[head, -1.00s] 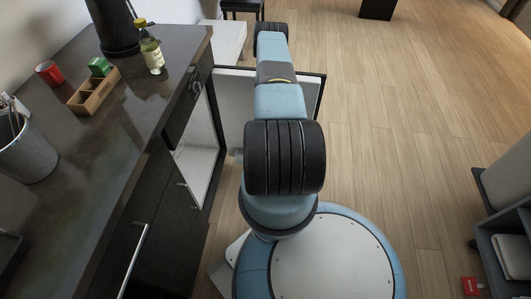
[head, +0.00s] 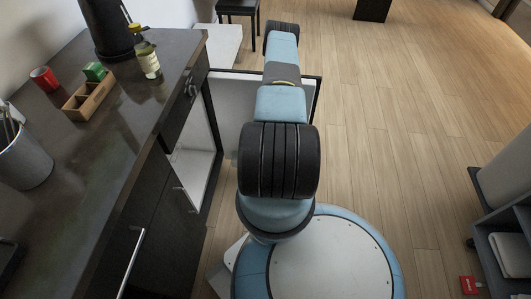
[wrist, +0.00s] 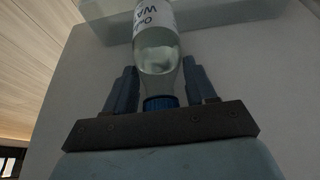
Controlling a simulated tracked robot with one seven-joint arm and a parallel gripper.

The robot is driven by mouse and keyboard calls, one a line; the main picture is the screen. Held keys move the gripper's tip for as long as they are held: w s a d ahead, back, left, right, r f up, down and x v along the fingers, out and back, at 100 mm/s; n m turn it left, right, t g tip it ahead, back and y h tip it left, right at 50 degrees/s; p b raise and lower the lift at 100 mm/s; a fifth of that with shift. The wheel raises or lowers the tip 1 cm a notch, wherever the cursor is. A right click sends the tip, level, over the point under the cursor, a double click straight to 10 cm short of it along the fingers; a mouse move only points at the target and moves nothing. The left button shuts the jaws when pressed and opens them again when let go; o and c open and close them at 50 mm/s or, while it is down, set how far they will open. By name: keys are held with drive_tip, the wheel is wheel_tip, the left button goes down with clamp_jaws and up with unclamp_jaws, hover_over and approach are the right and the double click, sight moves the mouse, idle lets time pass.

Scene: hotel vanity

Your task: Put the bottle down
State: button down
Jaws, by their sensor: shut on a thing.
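The bottle (wrist: 158,52) is clear, with a blue cap and a white printed label. In the wrist view it sits between the two fingers of my gripper (wrist: 160,75), which is shut on it near the cap end. The cap is close to the gripper's palm, and the bottle points away from it. The top of the picture cuts off the bottle's far end, so I cannot tell whether it touches anything. In the head view my arm stretches away from the base, and the gripper and the held bottle are hidden.
A dark counter (head: 130,140) runs along the left, with a green-yellow bottle (head: 147,60), a wooden box (head: 90,97), a red cup (head: 43,79) and a grey bucket (head: 25,160). A cabinet door (head: 232,95) stands open beside my arm. Wooden floor on the right is mostly clear.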

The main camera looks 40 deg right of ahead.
drive_tip(key=shift+f, duration=1.85)
drive_tip(key=shift+w+d+f, duration=0.15)
drive_tip(key=shift+d+f, duration=0.05)
drive_tip(key=shift+f, duration=0.05)
drive_tip(key=shift+c, duration=1.8)
unclamp_jaws()
drive_tip(key=shift+r, duration=0.1)
drive_tip(key=v, duration=1.2)
